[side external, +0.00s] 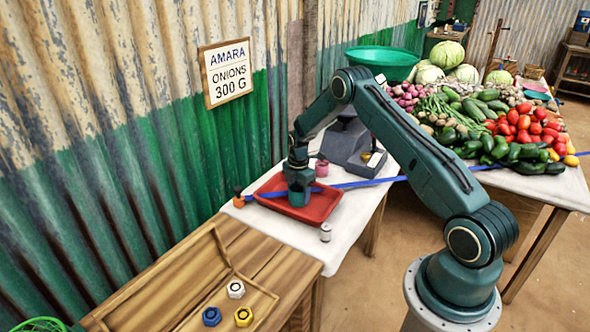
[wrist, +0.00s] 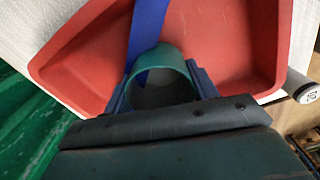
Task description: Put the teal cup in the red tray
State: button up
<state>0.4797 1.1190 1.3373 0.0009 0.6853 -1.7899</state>
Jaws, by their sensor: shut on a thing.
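The red tray (side external: 318,207) lies on the white cloth of the stall table, and it fills much of the wrist view (wrist: 85,60). The teal cup (wrist: 158,62) is between the two fingers of my gripper (wrist: 160,88), with its open mouth facing the wrist camera. In the side external view my gripper (side external: 299,192) points down over the tray and is shut on the cup, whose teal wall shows low inside the tray outline. I cannot tell whether the cup's base touches the tray floor.
A blue strap (side external: 360,184) runs across the tray and table. A grey weight (side external: 326,232) stands near the tray's front, an orange-based weight (side external: 238,198) at its left, a pink cup (side external: 322,168) behind. A scale (side external: 352,148) stands further back. A wooden box (side external: 190,275) holds several nuts.

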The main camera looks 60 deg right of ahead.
aim_at(298, 187)
jog(key=shift+f, duration=0.1)
jog(key=o, duration=1)
notch_tip(298, 187, up, 12)
jog(key=shift+r, duration=0.1)
jog(key=shift+r, duration=0.1)
dwell(0.7)
